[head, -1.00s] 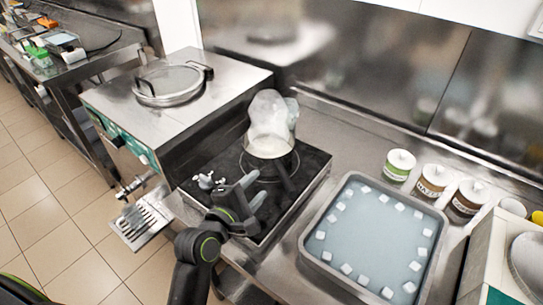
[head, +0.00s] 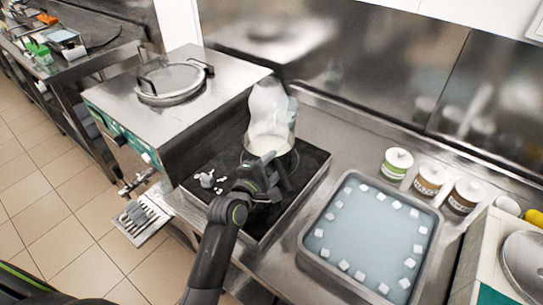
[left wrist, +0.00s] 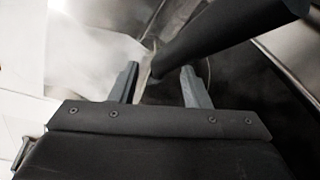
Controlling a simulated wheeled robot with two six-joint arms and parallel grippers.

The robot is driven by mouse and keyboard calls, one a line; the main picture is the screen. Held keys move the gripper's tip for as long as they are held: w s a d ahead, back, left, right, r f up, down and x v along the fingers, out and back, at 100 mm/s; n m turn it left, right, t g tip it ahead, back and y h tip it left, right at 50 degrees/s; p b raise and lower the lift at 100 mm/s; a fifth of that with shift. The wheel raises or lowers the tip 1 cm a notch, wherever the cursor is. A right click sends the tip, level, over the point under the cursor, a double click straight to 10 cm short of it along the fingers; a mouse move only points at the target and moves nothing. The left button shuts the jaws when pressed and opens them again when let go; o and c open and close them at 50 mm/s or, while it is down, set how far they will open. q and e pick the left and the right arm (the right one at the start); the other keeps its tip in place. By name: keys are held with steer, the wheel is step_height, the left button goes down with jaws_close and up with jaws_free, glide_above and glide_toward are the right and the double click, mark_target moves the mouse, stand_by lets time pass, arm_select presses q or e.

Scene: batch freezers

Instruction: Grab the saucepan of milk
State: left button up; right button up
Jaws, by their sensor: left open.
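The saucepan of milk (head: 259,146) stands on the black hob, with pale milk in it and a thick white plume of steam above. Its dark handle (head: 286,178) points toward the front. My left gripper (head: 272,174) is open at the handle, close to the pan. In the left wrist view the dark handle (left wrist: 215,37) runs up to the right from the gap between the two fingers (left wrist: 160,82). I cannot tell whether the fingers touch it. My arm hides part of the hob. My right gripper is not in view.
The black hob (head: 309,160) sits beside a steel machine with a round lid (head: 172,82). A tray of bluish liquid with several white cubes (head: 304,245) is on the right. Labelled tubs (head: 397,163) stand behind it. Small white pieces (head: 207,180) lie on the hob's left.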

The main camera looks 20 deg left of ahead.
arm_select(q)
steer(key=shift+c, duration=0.3)
jaws_close()
steer(key=shift+r, duration=0.2)
